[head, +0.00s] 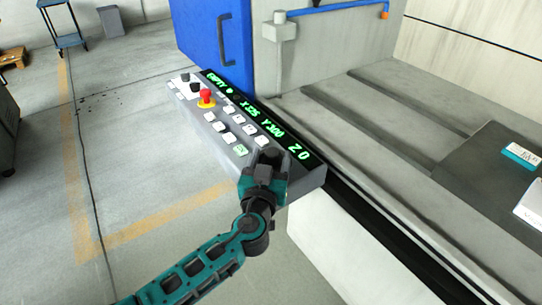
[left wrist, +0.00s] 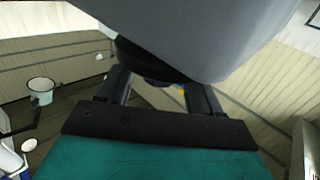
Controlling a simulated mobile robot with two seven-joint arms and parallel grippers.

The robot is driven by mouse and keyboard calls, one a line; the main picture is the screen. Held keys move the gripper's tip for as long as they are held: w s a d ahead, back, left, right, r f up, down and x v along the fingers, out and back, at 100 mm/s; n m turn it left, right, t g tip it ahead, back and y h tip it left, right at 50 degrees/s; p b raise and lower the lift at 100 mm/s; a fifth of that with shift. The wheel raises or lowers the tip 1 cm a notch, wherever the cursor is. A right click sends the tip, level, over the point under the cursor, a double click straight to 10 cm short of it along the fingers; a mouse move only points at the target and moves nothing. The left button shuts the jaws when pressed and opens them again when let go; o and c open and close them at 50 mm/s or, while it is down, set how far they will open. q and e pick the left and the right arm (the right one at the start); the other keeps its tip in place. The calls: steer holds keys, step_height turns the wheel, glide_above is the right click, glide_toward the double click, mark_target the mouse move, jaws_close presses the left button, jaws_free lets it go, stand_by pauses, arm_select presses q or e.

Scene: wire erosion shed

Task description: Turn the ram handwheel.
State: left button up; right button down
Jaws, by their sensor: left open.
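My left gripper (head: 266,162) is at the front right end of the grey control panel (head: 307,184), by the lower buttons. In the left wrist view its two fingers (left wrist: 158,88) are apart. A dark rounded part (left wrist: 145,62), possibly the ram handwheel, shows between and beyond them, against the grey housing (left wrist: 205,35). I cannot tell whether the fingers touch it. A small yellow spot shows near the right finger. In the head view no handwheel can be made out; the gripper covers that part of the panel. My right gripper is not in view.
The panel carries a red stop button (head: 206,97), several white keys and a green display. A blue door (head: 213,40) stands behind it. The machine bed (head: 365,125) lies to the right. The floor at left is open, with a blue trolley (head: 70,40) far back.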

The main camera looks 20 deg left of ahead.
arm_select(q)
steer(key=shift+w, duration=0.25)
steer(key=c, duration=1.1)
steer(key=shift+o, duration=0.2)
steer(key=shift+h, duration=0.3)
